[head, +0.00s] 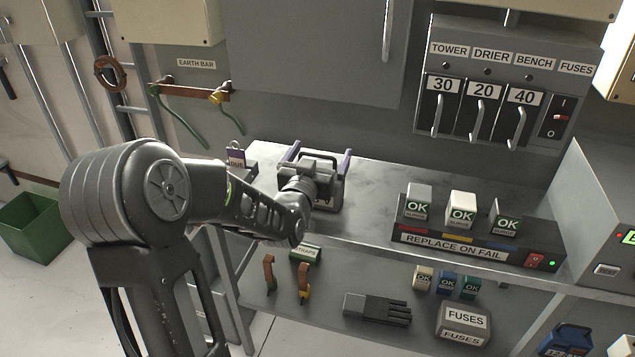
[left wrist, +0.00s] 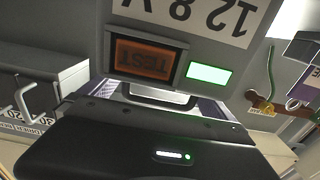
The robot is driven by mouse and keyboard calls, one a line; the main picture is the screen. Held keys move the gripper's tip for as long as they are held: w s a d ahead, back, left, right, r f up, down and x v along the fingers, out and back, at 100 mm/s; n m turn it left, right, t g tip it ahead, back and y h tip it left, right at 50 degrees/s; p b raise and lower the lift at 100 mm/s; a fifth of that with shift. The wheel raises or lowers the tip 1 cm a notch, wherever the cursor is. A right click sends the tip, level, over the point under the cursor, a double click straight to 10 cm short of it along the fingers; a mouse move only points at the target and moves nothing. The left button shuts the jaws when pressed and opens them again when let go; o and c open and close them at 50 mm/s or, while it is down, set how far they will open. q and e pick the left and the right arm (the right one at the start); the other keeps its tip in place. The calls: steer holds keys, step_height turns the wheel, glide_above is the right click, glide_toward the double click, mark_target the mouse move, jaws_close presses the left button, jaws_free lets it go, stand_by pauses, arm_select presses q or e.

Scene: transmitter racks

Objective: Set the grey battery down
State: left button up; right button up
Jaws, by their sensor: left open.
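The grey battery (head: 330,194) stands on the left part of the bench, within a holder with purple sides (head: 346,162). My left gripper (head: 318,183) is open at the battery, and its wrist hides part of it. In the left wrist view, a grey face (left wrist: 240,62) that looks like the battery's fills the top, with an upside-down 12.8 V label, an orange TEST panel and a lit green panel. My left gripper's dark body (left wrist: 150,145) covers the lower part; its fingertips cannot be made out there. My right gripper is not in view.
The REPLACE ON FAIL unit (head: 478,246) with several OK-marked blocks stands to the right. Bare bench (head: 385,182) lies between. A lower shelf holds straps, a black glove-like item (head: 376,309) and a FUSES box (head: 463,322).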

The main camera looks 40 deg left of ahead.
arm_select(q)
steer(key=shift+w+a, duration=0.15)
steer(key=shift+w, duration=0.2)
stand_by(0.3)
steer(key=c, duration=1.9)
steer(key=shift+r, duration=0.15)
steer(key=shift+c, duration=0.5)
steer(key=shift+r, duration=0.1)
step_height(320, 180, up, 10)
steer(key=shift+p, duration=0.45)
